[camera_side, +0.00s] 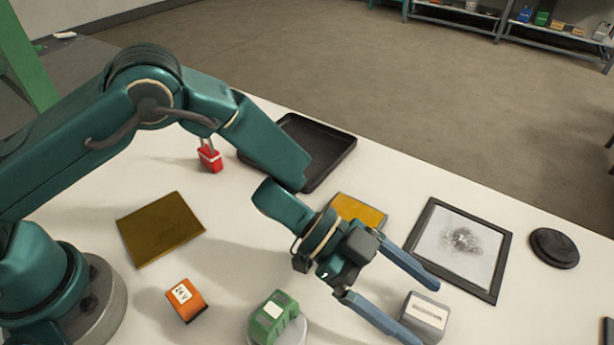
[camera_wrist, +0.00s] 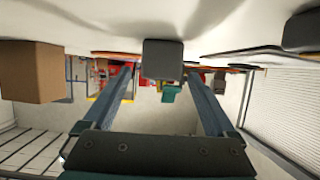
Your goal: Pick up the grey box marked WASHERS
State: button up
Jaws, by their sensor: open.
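The grey box (camera_side: 425,316) stands on the white table at the lower right of the side view. It has a pale label whose text is too small to read. My gripper (camera_side: 427,312) is open, with its two blue fingers spread and reaching toward the box. In the wrist view the same grey box (camera_wrist: 163,60) shows between the tips of my fingers (camera_wrist: 160,73), with a gap visible on each side. Whether the fingertips reach past its near face is hard to tell. Nothing is held.
An orange labelled box (camera_side: 185,300) and a green box (camera_side: 273,317) stand to the left. A framed grey panel (camera_side: 459,241) and black disc (camera_side: 554,248) lie behind the grey box. A black tray (camera_side: 318,135), red padlock (camera_side: 209,158) and brown plate (camera_side: 161,229) lie farther back.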

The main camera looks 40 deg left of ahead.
jog(key=shift+x, duration=1.2)
grip_shut()
jog(key=shift+r, duration=0.1)
